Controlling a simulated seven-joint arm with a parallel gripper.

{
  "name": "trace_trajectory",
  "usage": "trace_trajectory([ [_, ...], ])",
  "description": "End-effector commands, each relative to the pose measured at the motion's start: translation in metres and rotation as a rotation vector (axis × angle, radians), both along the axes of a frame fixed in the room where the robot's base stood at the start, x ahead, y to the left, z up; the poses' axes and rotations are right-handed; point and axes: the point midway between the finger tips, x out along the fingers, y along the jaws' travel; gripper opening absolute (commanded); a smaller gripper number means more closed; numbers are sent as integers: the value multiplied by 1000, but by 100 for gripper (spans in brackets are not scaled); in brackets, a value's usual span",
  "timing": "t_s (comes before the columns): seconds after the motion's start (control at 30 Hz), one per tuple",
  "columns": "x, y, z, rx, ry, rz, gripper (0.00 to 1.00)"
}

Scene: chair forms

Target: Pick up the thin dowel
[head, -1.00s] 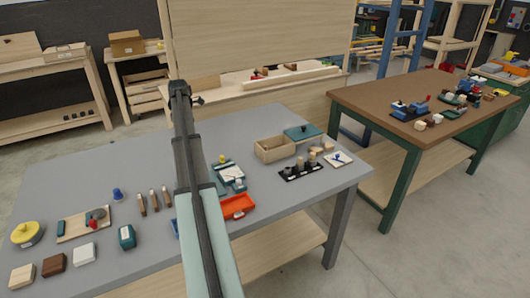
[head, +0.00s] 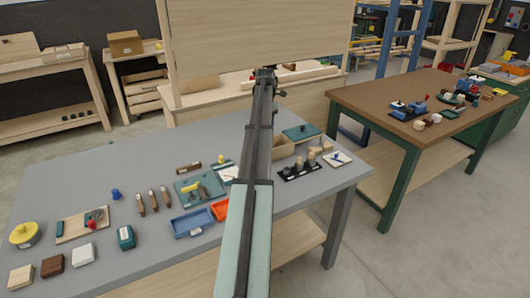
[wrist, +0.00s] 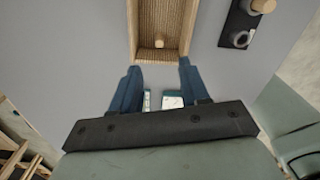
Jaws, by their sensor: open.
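My gripper (head: 267,78) is open and empty, raised above the grey table. In the wrist view its two blue fingers (wrist: 160,66) stand apart, with an open wooden box (wrist: 133,25) just beyond them. A small pale round end (wrist: 159,42) shows inside the box; it may be the end of a dowel, but I cannot tell. A black holder (head: 290,177) with several upright pegs is right of the box, and it also shows in the wrist view (wrist: 228,28). A wooden peg (wrist: 262,5) stands there. I cannot tell which piece is the thin dowel.
My arm hides part of the wooden box (head: 282,152) in the head view. A green lid (head: 301,132) lies behind the box. The rear left tabletop is clear.

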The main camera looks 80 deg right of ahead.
Motion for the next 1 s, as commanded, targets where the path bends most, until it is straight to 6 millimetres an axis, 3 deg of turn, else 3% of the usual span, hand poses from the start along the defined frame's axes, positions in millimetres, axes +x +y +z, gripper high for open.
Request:
trace_trajectory([
  [0.4, 1, 1, -64, 1, -1, 0, 45],
  [0.77, 1, 1, -87, 0, 0, 0, 45],
  [1.0, 1, 1, -119, 0, 0, 0, 45],
])
